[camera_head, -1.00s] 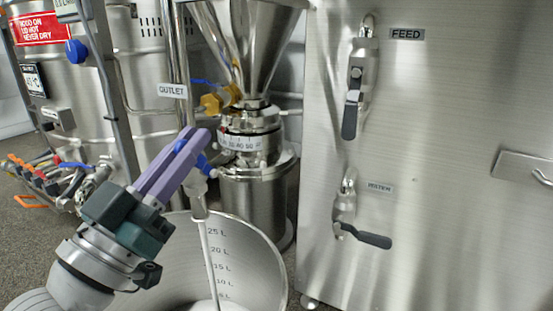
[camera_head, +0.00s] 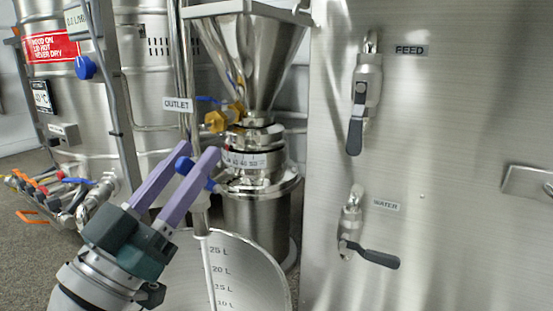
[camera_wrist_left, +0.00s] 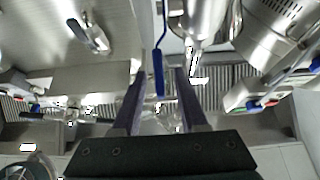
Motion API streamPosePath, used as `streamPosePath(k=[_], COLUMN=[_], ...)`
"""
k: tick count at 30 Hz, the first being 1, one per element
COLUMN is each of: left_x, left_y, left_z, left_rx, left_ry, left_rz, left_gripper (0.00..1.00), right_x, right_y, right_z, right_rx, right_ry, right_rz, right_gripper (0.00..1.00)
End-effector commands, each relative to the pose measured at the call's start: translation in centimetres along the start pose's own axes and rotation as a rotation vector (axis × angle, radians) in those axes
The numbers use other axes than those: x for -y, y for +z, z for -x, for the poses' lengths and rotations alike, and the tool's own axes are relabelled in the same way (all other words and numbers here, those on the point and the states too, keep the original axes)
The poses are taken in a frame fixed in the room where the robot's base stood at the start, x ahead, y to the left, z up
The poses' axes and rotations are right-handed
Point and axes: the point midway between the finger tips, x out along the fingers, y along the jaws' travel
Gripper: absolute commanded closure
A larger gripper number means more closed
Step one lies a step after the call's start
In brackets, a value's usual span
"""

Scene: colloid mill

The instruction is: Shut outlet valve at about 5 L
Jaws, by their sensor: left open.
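The outlet valve's blue lever (camera_head: 184,165) is in the head view below the OUTLET label (camera_head: 177,104). My left gripper (camera_head: 197,151) is open, its two purple fingers spread with part of the lever between them; the fingers hide some of it. In the left wrist view the blue lever (camera_wrist_left: 158,72) runs lengthwise between the fingertips (camera_wrist_left: 160,75), with gaps visible at its sides. The steel bucket (camera_head: 262,270) stands below the outlet pipe, with litre marks on its inner wall. Its bottom and liquid level are out of the head view. My right gripper is not in view.
The steel mill with its hopper (camera_head: 250,50) stands behind the bucket. A yellow valve (camera_head: 216,121) with a blue handle is near it. A steel panel at right carries FEED (camera_head: 357,105) and WATER (camera_head: 350,225) valves. Several hoses and fittings lie at left.

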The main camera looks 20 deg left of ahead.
Motion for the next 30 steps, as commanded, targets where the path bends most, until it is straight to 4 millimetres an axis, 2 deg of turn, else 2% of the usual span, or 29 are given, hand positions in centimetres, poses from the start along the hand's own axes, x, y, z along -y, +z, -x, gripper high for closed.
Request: streamPosePath(k=[8, 21, 25, 30], left_x=[0.0, 0.0, 0.0, 0.0], left_y=[0.0, 0.0, 0.0, 0.0], left_z=[0.7, 8.7, 9.7, 10.0], left_rx=[0.003, 0.003, 0.001, 0.000], left_ry=[-0.001, -0.002, 0.000, 0.000], left_rz=[0.000, 0.001, 0.001, 0.000], left_gripper=[0.57, 0.57, 0.57, 0.57], right_x=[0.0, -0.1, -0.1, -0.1], right_y=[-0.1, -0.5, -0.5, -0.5], right_z=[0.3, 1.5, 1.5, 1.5], right_rx=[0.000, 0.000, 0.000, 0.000], right_ry=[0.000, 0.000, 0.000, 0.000], right_rz=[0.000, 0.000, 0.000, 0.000], right_gripper=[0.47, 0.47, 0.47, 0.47])
